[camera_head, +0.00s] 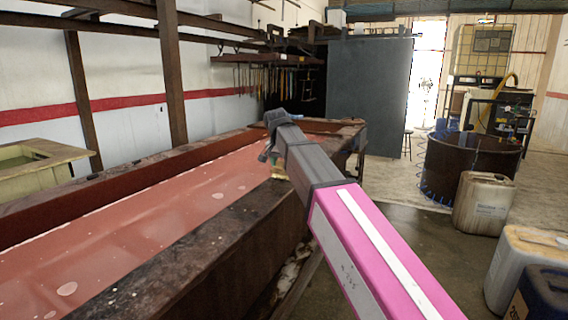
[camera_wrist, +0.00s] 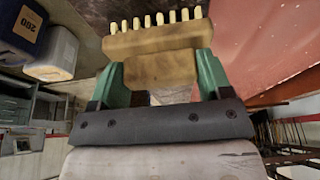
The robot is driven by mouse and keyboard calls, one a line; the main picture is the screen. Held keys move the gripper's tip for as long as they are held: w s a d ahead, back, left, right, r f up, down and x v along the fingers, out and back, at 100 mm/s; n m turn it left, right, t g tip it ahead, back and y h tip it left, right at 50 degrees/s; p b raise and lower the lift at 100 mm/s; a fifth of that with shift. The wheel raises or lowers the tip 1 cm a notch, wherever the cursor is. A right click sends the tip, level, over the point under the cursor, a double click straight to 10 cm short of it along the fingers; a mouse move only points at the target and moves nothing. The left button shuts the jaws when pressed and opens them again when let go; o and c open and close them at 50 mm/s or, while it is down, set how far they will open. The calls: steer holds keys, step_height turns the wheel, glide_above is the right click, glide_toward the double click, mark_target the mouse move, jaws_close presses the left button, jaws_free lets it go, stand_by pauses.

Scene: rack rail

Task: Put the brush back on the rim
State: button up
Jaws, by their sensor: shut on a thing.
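The brush (camera_wrist: 155,42) is a wooden block with several pale bristle tufts, and my gripper (camera_wrist: 155,75) is shut on it between two green fingers in the wrist view. In the head view a small part of the brush (camera_head: 279,172) shows beside my arm, above the near side of the long trough; most of the gripper is hidden there. The trough's rim (camera_head: 170,265) is a dark, worn, wide edge running from lower left toward the far end. I cannot tell whether the brush touches the rim.
The trough holds a reddish-brown surface (camera_head: 130,235). White canisters (camera_head: 484,203) and a dark blue one (camera_head: 545,292) stand on the floor at right, near a round brown tub (camera_head: 470,165). A wooden post (camera_head: 171,75) rises behind the trough. Open floor lies right of it.

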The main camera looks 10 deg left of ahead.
steer(key=o, duration=1.3)
steer(key=shift+c, duration=0.2)
steer(key=v, duration=1.2)
